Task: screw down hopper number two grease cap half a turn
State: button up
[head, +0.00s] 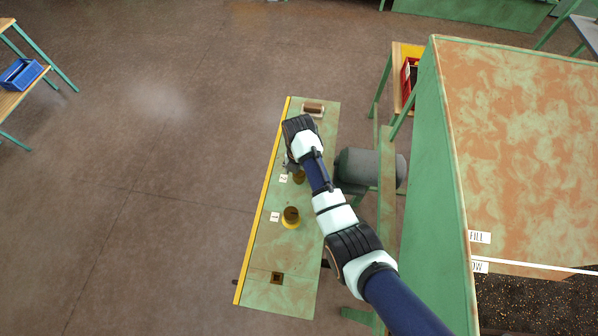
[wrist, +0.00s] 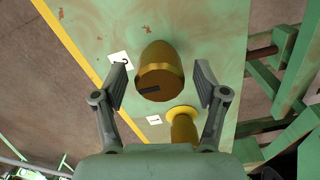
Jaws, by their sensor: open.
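The number two grease cap (wrist: 161,68) is a brass-brown knob with a dark stripe on its near face. It stands on the green panel beside a white label (wrist: 121,59) that seems to read 2. My gripper (wrist: 160,82) is open, with one finger on each side of the cap and a visible gap at both. In the head view the cap (head: 299,177) shows partly beside my wrist, and my gripper (head: 290,163) is mostly hidden under the arm.
A second yellow-brown cap (wrist: 183,127) stands nearby with its own label (wrist: 154,119); it also shows in the head view (head: 291,214). A grey motor-like cylinder (head: 368,167) sits right of the panel (head: 262,262). A yellow stripe (head: 263,198) runs along its left edge.

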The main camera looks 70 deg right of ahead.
jog(key=c, duration=1.1)
jog(key=shift+c, duration=0.2)
jog(key=shift+r+m+p, duration=0.1)
jog(key=shift+m+p, duration=0.25)
jog(key=shift+m, duration=0.05)
